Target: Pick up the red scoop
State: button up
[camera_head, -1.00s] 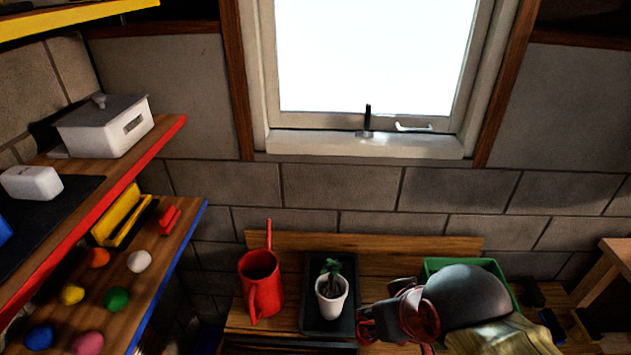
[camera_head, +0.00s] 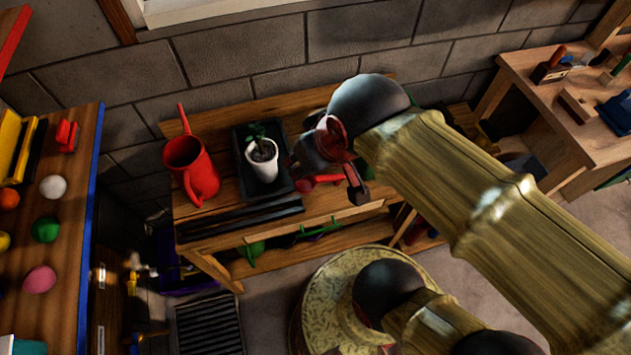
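A small red object (camera_head: 318,181), which looks like the red scoop, lies on the wooden bench (camera_head: 235,212) right of the potted plant. It is partly hidden by my gripper, so its full shape does not show. My gripper (camera_head: 328,184) is over the bench, with its dark fingers pointing down and spread apart on either side of the red object in this view. It looks open. I cannot tell whether the fingers touch the red object or how high above it they are.
A red watering can (camera_head: 192,170) and a white potted plant (camera_head: 262,160) in a dark tray (camera_head: 279,187) stand left of my gripper. A shelf with colored balls (camera_head: 40,281) is at the left. A workbench (camera_head: 516,75) with tools is at the right.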

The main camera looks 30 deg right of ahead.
aim_at(305, 185)
jog(key=z, duration=0.6)
jog(key=k+j+z, duration=0.15)
jog(key=z, duration=0.25)
jog(key=k+j+z, duration=0.15)
jog(key=z, duration=0.25)
jog(key=k+j+z, duration=0.2)
jog(key=z, duration=0.2)
jog(key=k+j+z, duration=0.1)
jog(key=z, duration=0.3)
jog(key=k, duration=0.1)
